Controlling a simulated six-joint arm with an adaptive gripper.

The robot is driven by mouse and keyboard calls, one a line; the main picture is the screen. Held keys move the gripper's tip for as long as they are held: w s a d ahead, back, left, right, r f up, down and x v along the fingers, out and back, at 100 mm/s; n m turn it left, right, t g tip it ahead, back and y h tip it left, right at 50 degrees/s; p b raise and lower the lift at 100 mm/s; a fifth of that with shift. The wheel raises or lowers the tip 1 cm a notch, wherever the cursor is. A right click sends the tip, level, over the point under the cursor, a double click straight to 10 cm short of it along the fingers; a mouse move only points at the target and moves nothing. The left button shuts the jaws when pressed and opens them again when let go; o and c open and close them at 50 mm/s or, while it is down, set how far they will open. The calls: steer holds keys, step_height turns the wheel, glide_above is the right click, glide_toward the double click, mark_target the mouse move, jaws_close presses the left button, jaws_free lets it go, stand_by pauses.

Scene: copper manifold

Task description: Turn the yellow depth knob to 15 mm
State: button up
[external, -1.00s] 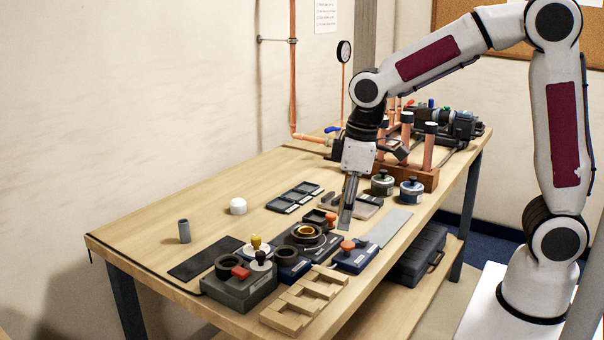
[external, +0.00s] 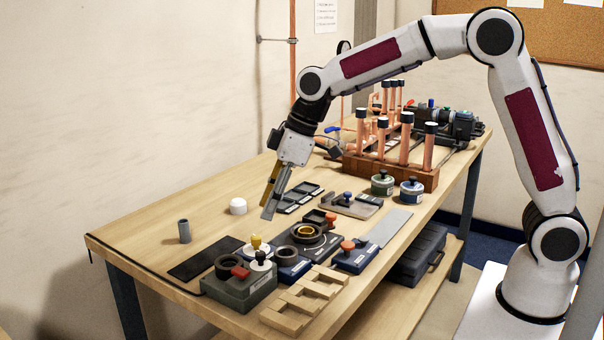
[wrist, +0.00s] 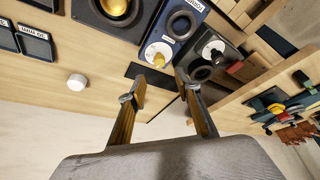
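The yellow depth knob (external: 256,241) stands upright on a small block with a white plate near the front of the bench. In the wrist view the yellow knob (wrist: 158,55) lies just beyond my fingertips, apart from them. My gripper (external: 268,214) hangs tilted above and slightly behind the knob in the external view, touching nothing. In the wrist view my gripper (wrist: 156,87) has its two fingers spread with nothing between them. The scale markings are too small to read.
A round dark fixture with a brass ring (external: 305,231) is to the right. A black mat (external: 205,259), a white cap (external: 238,206) and a grey cylinder (external: 184,231) lie left. Copper pipes (external: 404,150) stand behind.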

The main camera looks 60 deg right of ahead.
mark_target(255, 236)
steer(key=shift+f, duration=0.15)
steer(key=shift+x, duration=3.75)
jaws_close()
